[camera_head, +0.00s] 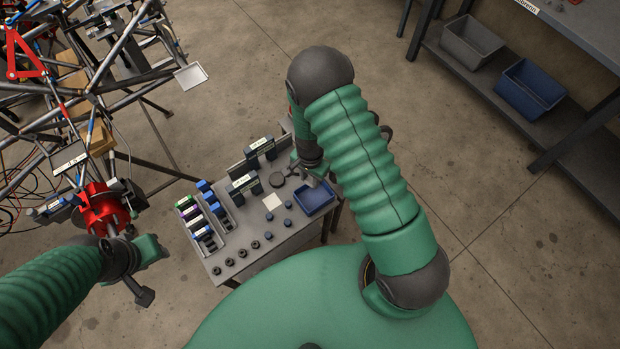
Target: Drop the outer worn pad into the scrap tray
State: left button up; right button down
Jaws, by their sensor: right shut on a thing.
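My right gripper (313,177) points down over the blue tray (326,206) at the right end of the small grey table. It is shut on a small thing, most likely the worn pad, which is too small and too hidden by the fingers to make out. The thing appears to be above the tray, but I cannot tell whether it touches it. My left gripper (118,250) is at the lower left, right by a red round part (103,207) on the tube chassis. Its fingers are not clear enough to tell open from shut.
The tube chassis (90,90) fills the upper left. A shelf with grey and blue bins (530,88) stands upper right.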

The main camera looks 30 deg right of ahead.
notch_tip(320, 180, down, 6)
jog(key=b, duration=0.4)
jog(key=shift+r, duration=0.25)
jog(key=c, duration=1)
grip_release()
jog(key=shift+s, duration=0.1)
jog(key=shift+o, duration=0.2)
notch_tip(320, 180, up, 17)
jog(key=shift+p, duration=0.45)
jog(key=shift+f, duration=0.1)
